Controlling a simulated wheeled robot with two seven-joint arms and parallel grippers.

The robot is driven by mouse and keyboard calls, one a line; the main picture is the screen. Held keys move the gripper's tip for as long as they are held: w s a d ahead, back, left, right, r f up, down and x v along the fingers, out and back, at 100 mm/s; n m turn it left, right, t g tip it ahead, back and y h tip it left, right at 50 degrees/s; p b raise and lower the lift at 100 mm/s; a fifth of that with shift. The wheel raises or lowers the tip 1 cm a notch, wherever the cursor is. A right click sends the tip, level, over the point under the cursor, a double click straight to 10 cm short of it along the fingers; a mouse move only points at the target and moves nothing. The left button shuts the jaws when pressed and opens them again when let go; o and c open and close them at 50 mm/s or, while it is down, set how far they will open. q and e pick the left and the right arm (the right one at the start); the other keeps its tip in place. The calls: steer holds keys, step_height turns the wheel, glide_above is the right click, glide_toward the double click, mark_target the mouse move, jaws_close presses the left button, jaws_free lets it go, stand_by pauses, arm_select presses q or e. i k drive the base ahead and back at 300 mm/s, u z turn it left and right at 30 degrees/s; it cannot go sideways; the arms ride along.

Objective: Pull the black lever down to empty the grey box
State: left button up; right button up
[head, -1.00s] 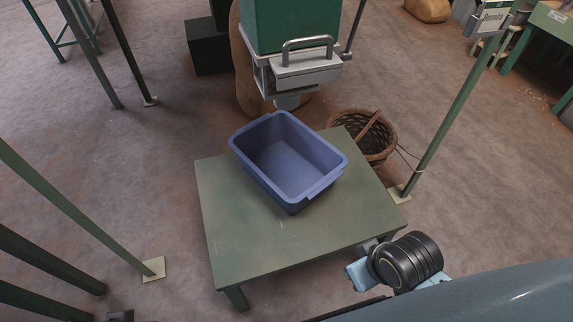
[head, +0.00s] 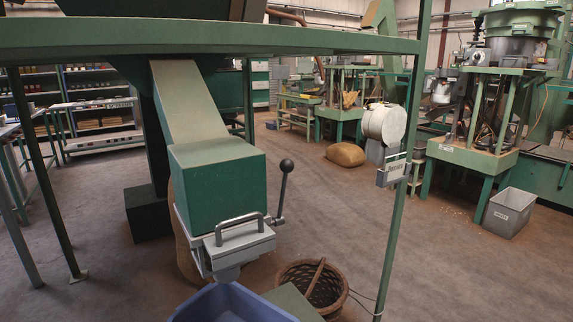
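The lever (head: 281,195) is a dark rod with a black ball knob, standing nearly upright at the right side of a grey metal outlet box (head: 238,248). This outlet has a bar handle (head: 240,224) on its front and sits below a green chute housing (head: 217,187). A blue bin (head: 232,304) stands under the spout, its lower part cut off by the picture's edge. Neither of my grippers is in view.
A green table (head: 296,301) shows beside the blue bin. A wicker basket (head: 325,288) is on the floor to its right, near a green post (head: 402,200). A grey bin (head: 509,212) stands far right. A green beam (head: 210,38) crosses above the chute.

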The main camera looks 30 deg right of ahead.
mark_target(286, 166)
steer(key=u, duration=1.65)
steer(key=k, duration=0.85)
steer(key=z, duration=1.7)
steer(key=i, duration=0.5)
steer(key=u, duration=0.05)
